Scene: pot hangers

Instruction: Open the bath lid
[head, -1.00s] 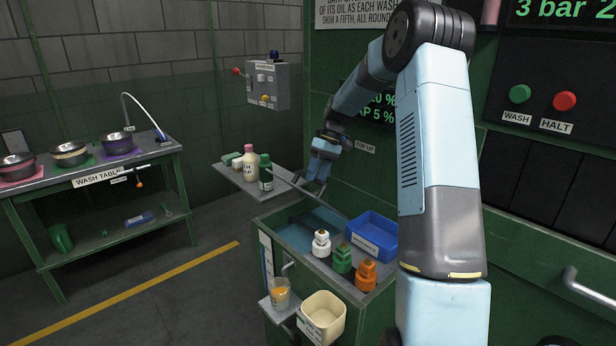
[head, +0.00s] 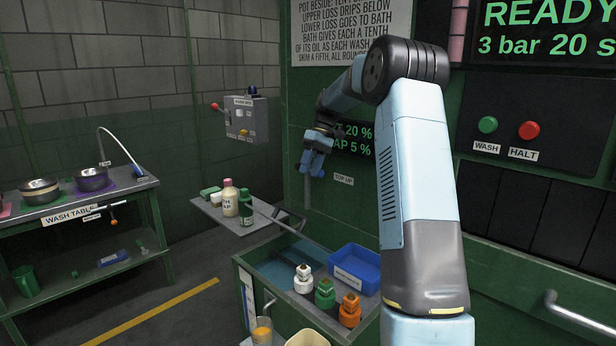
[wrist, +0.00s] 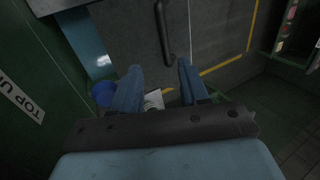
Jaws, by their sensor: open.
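The bath is a green cabinet with a grey top rim (head: 330,318) and a blue inside, in the lower middle of the head view. Its blue interior shows, so the bath appears at least partly uncovered. A dark bar handle (wrist: 163,35) on a grey surface shows ahead of my fingers in the wrist view. My gripper (head: 313,168) is open and empty, raised above the back of the bath; its fingers also show in the wrist view (wrist: 160,72).
A blue tray (head: 354,268) and white, green and orange bottles (head: 325,294) stand on the bath's right side. A side shelf (head: 213,212) holds several bottles. The green wall with a TOP UP label (head: 343,180) is close beside my gripper. A wash table (head: 120,195) stands left.

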